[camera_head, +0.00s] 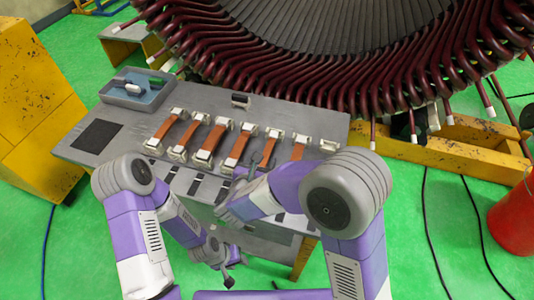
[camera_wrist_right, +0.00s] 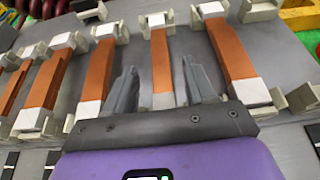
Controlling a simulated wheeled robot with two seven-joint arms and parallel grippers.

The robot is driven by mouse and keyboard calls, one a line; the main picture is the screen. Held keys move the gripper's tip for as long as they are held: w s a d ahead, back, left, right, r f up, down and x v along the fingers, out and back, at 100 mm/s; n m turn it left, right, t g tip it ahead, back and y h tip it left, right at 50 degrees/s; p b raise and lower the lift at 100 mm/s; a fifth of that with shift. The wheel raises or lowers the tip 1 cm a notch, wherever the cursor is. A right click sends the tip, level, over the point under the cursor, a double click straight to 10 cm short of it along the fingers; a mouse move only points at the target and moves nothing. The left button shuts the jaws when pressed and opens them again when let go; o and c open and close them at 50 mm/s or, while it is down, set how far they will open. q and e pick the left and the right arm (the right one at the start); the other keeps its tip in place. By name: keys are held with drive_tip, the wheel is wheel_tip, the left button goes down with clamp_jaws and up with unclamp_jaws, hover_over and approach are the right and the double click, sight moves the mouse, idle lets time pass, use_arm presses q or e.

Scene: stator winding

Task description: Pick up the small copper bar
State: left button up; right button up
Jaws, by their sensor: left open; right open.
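Several copper-coloured bars with white ends lie in pale holders in a row on the grey table. The narrowest-looking one, the small copper bar (camera_wrist_right: 160,62), lies between the fingers of my right gripper (camera_wrist_right: 160,88) in the right wrist view. That gripper is open, and gaps show on both sides of the bar. In the head view my right gripper (camera_head: 256,164) is over the near side of the row, and its forearm hides part of the table. My left gripper (camera_head: 234,270) is open and empty, low in front of the table, away from the bars.
A wider bar (camera_wrist_right: 230,50) stands close to the right of the right fingers, another (camera_wrist_right: 100,70) to the left. A grey-blue tray (camera_head: 112,96) is at the table's back left. The large stator (camera_head: 330,60) with dark red coils rises behind. A red bucket (camera_head: 512,222) stands right.

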sight(267, 153)
drive_tip(key=x, duration=0.3)
drive_tip(key=shift+w, duration=0.1)
clamp_jaws()
drive_tip(key=shift+r, duration=0.1)
